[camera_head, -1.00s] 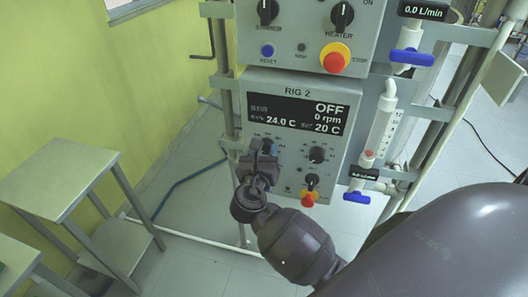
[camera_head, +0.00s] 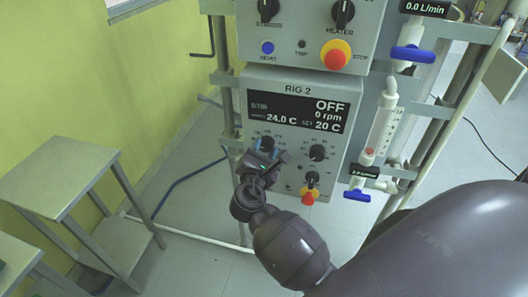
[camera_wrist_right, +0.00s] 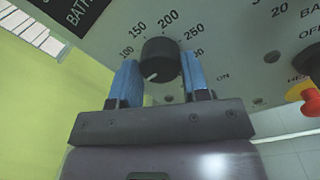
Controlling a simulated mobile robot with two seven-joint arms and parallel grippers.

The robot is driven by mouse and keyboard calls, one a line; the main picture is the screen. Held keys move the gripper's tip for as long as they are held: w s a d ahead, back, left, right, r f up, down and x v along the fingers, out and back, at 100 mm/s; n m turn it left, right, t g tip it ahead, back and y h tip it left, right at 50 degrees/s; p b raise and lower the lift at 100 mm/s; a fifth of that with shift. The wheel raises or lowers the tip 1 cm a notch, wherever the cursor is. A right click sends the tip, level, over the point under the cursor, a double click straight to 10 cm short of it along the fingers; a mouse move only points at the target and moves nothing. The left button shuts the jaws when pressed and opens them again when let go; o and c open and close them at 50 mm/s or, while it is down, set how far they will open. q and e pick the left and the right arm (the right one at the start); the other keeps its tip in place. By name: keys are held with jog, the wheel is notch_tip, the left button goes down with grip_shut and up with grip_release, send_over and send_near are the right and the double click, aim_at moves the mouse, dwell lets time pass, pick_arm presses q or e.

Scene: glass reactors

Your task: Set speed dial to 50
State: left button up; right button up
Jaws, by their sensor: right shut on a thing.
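The speed dial (camera_wrist_right: 161,60) is a round black knob on the grey RIG 2 panel (camera_head: 300,90), with printed numbers from 100 to 250 readable around it in the right wrist view. Its pale pointer mark faces lower left in that view. My right gripper (camera_wrist_right: 160,80) has its blue fingers on either side of the dial and is shut on it. The display (camera_head: 298,113) reads OFF, 0 rpm, 24.0 C and 20 C. My left gripper is not in view.
A second black knob (camera_head: 317,153) and a red-and-yellow switch (camera_head: 310,194) sit to the right on the same panel. Another panel (camera_head: 300,35) is above. A flow tube (camera_head: 384,130) with blue valves stands at right. A small metal table (camera_head: 60,180) stands at left.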

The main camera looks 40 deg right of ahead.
jog(key=shift+m, duration=0.4)
jog(key=o, duration=0.9)
jog(key=shift+b+v, duration=0.65)
jog(key=shift+v, duration=4.8)
jog(key=shift+w, duration=0.1)
